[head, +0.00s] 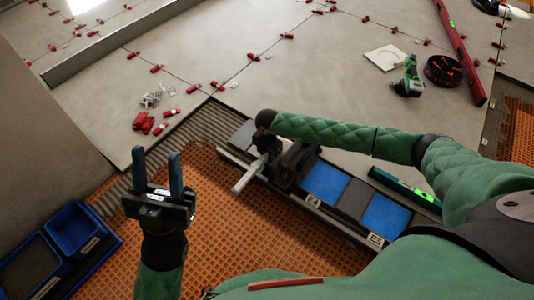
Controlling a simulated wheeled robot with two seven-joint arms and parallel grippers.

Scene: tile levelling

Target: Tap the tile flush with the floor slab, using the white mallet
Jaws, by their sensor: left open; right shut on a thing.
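The white mallet shows as a pale cylindrical part (248,176) sticking out down-left from my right gripper (265,158). A dark grey tile (241,136) lies at the slab's edge, just up-left of the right gripper and partly hidden. I cannot tell whether it is flush. My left gripper (161,165) is open and empty, fingers upward, over the orange mat at the left.
A rack of blue (325,182) and dark pads runs right of the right gripper, with a green level (405,188) beside it. Blue bins (72,228) stand lower left. Red wedges (143,122) and clips lie on the slab. A red level (459,50) lies upper right.

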